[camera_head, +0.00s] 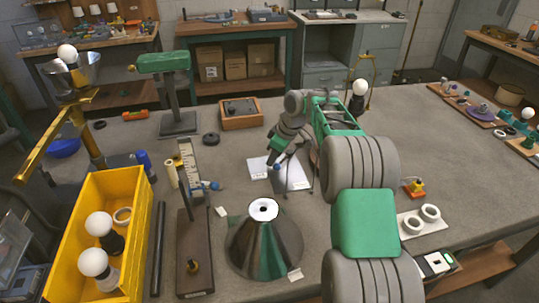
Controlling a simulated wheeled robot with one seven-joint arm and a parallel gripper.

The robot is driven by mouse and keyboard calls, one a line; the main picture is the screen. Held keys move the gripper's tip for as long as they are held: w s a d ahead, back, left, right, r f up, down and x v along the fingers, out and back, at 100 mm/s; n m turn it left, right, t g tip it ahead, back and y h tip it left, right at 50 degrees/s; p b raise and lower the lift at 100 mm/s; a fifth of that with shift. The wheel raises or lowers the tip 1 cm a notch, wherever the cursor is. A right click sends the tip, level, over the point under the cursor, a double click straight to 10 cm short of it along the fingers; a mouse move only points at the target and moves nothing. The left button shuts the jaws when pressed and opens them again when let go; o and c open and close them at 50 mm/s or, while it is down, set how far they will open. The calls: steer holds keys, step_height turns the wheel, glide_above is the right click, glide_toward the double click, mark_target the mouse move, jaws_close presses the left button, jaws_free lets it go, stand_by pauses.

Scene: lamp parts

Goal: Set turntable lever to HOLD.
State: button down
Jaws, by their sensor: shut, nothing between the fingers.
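A grey and green cone-shaped shade (264,240) with a white top opening stands at the front middle of the bench. A turntable under it cannot be made out. A small lever-like part with a blue end (213,185) lies behind and left of the cone, beside an upright scale (187,160). Another blue knob (277,167) shows just below my gripper (270,159). I cannot tell which is the turntable lever, and no HOLD mark is readable. My gripper points down above white paper (293,176), behind the cone. It is shut and empty; whether it touches the knob is unclear.
A yellow bin (83,215) with bulbs stands at left, with a dark rod (158,250) beside it. A wooden tray (241,121) and a green-topped stand (178,122) are behind. White rings (430,212) lie right of my arm.

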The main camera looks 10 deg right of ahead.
steer(key=d+n+p, duration=0.1)
steer(key=s+n+g, duration=0.1)
steer(key=shift+s+d+r+n+p, duration=0.2)
steer(key=shift+s+d+n+p, duration=0.1)
steer(key=shift+d+n+p, duration=0.1)
steer(key=n+p, duration=0.1)
steer(key=s+d+n+p, duration=0.1)
steer(key=shift+s+d+n+g+y, duration=0.1)
steer(key=shift+d+n+g+y, duration=0.2)
steer(key=shift+g+y, duration=0.1)
steer(key=shift+s+d+f+n+g+p, duration=0.1)
steer(key=shift+s+d+n+g+p, duration=0.1)
steer(key=shift+d+n+p, duration=0.3)
steer(key=shift+s+d+n+g+p, duration=0.1)
steer(key=shift+d+n+g+p, duration=0.15)
steer(key=shift+n, duration=0.35)
steer(key=shift+s+d+p, duration=0.15)
steer(key=shift+d+p, duration=0.15)
steer(key=shift+d, duration=0.1)
steer(key=shift+f, duration=0.1)
